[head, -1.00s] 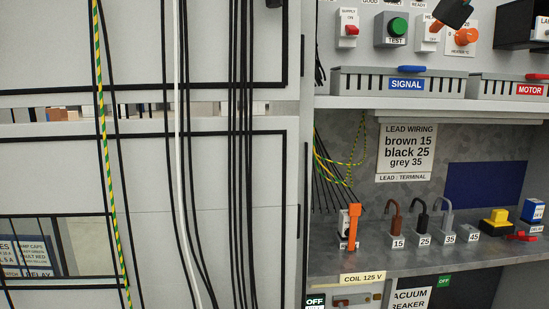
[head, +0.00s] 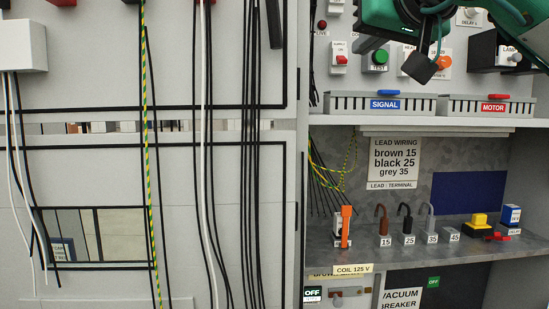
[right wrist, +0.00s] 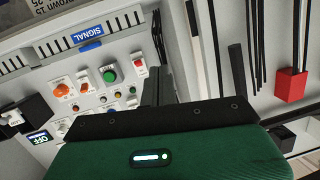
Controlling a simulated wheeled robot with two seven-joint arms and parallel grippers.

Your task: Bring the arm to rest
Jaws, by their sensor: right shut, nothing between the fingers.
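My right arm comes into the head view at the top right, with its green wrist housing. My right gripper (head: 421,68) shows there as dark fingers pointing down, in front of the panel of buttons above the shelf. The fingers are shut with nothing between them and appear apart from the panel. In the right wrist view the green housing fills the bottom, and the dark closed fingers (right wrist: 158,88) stick up beyond its black edge. My left gripper is in neither view.
The button panel has a green TEST button (head: 379,57) and an orange knob (head: 444,62). Below are the SIGNAL duct (head: 376,104) and MOTOR duct (head: 487,105). The lower shelf bears an orange-handled part (head: 346,227) and several numbered leads. Hanging cables (head: 253,170) run down the left cabinet.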

